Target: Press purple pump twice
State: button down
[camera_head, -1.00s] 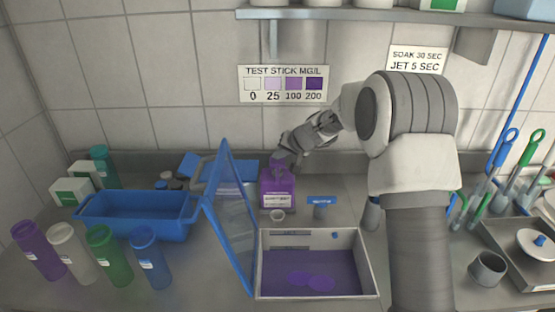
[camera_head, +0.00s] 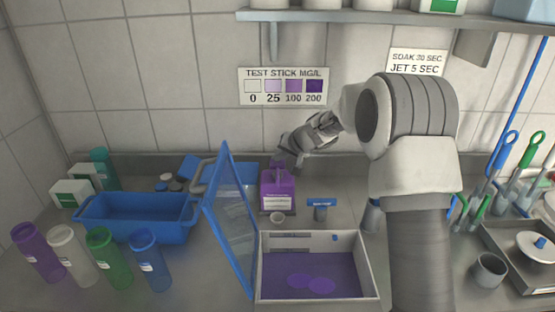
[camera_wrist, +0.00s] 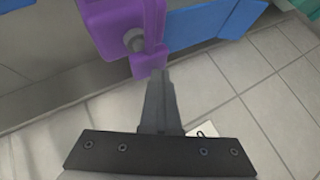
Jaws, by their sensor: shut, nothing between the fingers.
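The purple pump bottle (camera_head: 277,192) stands upright at the back of the counter, with a white label on its front. In the wrist view the purple bottle (camera_wrist: 110,22) is at the upper left, with a grey round part (camera_wrist: 134,40) on it. My gripper (camera_head: 287,153) is above and just behind the bottle's top in the head view. In the wrist view my gripper (camera_wrist: 159,76) is shut, its fingertips close to the purple body's lower edge. I cannot tell whether the fingers touch the pump. The pump head is partly hidden by my gripper.
A blue tray (camera_head: 135,214) and several bottles are farther left. A shelf (camera_head: 390,17) runs above.

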aim_at(279, 164)
jog(key=shift+r+p, duration=0.4)
jog(key=shift+r, duration=0.4)
jog(key=shift+r+p, duration=1.6)
jog(key=shift+r, duration=0.9)
jog(key=shift+r, duration=0.1)
